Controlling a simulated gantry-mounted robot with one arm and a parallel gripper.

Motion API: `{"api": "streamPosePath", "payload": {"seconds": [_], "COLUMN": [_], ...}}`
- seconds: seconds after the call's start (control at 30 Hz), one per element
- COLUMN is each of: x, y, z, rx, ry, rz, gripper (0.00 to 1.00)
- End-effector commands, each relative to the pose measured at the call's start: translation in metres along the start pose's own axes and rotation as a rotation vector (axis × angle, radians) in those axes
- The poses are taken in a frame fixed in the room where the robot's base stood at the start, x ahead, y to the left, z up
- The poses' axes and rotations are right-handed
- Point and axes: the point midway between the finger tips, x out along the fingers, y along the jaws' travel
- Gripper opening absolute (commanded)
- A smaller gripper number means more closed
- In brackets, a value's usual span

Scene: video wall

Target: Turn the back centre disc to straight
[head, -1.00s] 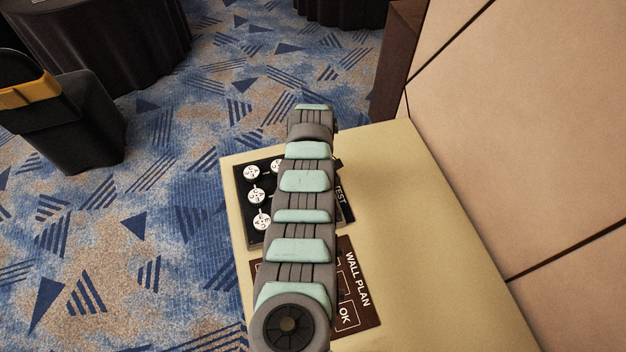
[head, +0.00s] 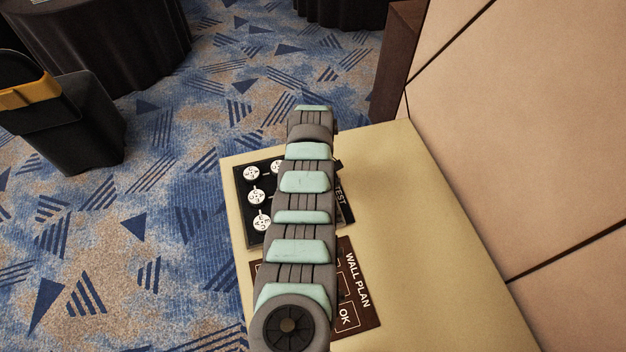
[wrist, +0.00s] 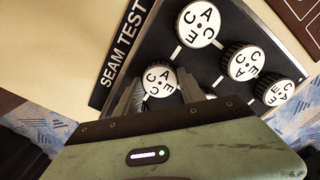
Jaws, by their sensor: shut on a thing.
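In the wrist view my gripper (wrist: 160,92) is shut on a white-faced disc (wrist: 159,81), one finger on either side of it. Letters and a centre dot show on the disc's face, and its lower edge is close to the gripper body. The disc sits on the black board (wrist: 120,86) marked SEAM TEST. In the head view my arm covers my gripper and this disc, and only the left part of the board (head: 243,210) and its right edge show.
Other lettered discs stand close by on the board, one above (wrist: 199,24) and two to the right (wrist: 245,63) (wrist: 277,91). A brown WALL PLAN panel (head: 360,310) lies in front of the board. The tan tabletop (head: 420,240) is clear to the right, up to a panelled wall (head: 540,130).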

Motion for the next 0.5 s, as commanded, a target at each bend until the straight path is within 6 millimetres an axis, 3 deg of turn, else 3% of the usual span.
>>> {"api": "streamPosePath", "payload": {"seconds": [0.5], "x": [0.0000], "y": [0.0002], "z": [0.0001], "rx": [0.147], "ry": [0.000], "rz": [0.000], "gripper": [0.06]}}
